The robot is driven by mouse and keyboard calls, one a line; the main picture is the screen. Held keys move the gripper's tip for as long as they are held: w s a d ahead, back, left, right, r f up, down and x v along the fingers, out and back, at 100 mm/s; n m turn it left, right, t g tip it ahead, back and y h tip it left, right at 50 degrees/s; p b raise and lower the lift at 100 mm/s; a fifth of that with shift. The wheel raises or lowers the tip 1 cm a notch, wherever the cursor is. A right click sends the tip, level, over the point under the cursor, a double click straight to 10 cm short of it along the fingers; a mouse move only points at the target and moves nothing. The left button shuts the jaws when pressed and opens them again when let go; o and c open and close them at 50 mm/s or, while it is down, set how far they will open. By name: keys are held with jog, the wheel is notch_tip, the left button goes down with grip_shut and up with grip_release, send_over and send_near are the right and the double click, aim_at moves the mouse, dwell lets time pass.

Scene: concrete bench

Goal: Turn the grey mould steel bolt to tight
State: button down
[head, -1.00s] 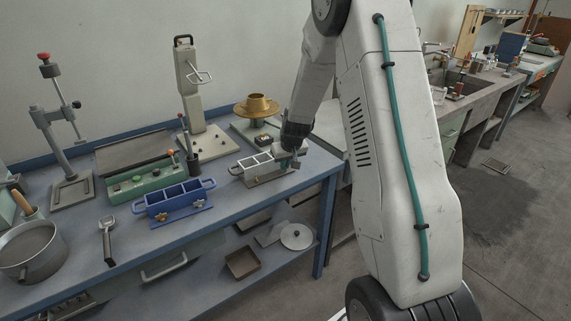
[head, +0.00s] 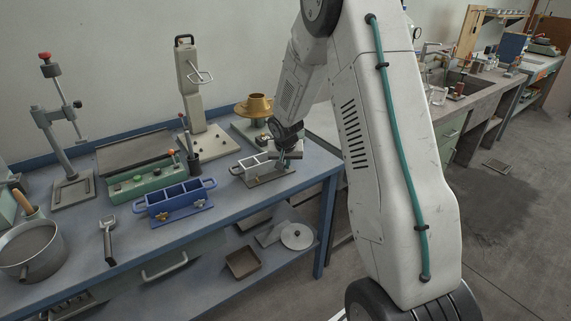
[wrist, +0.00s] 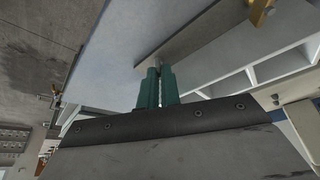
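The grey mould (head: 250,170) stands on its base plate near the right end of the blue bench. In the wrist view its pale walls (wrist: 262,72) and base plate (wrist: 190,38) fill the upper right. A brass-coloured fastener (wrist: 262,12) shows on its side at the top edge. My gripper (head: 291,155) is at the mould's right end. In the wrist view its green fingers (wrist: 155,70) are close together, with a narrow gap, their tips at the base plate's corner. The steel bolt is mostly hidden between the fingertips, which appear closed on it.

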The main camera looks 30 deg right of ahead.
jog(key=c, duration=1.6)
grip_release()
jog(key=v, duration=0.7)
jog(key=shift+s+r, duration=0.2)
jog(key=shift+r, duration=0.15)
jog(key=shift+a, duration=0.1)
jog(key=s+a+r+n, duration=0.2)
jog(key=s+a+r, duration=0.4)
jog(key=s, duration=0.6)
jog(key=s+a+r+n+g+y, duration=0.1)
jog(key=s+a+r, duration=0.4)
jog(key=s, duration=0.7)
jog(key=s+a+r+n+g+y, duration=0.1)
jog(key=s+a+r+n, duration=0.2)
jog(key=s, duration=1)
jog(key=a+r, duration=0.3)
jog(key=a, duration=0.1)
jog(key=shift+a+r+n, duration=0.3)
jog(key=shift+r, duration=0.05)
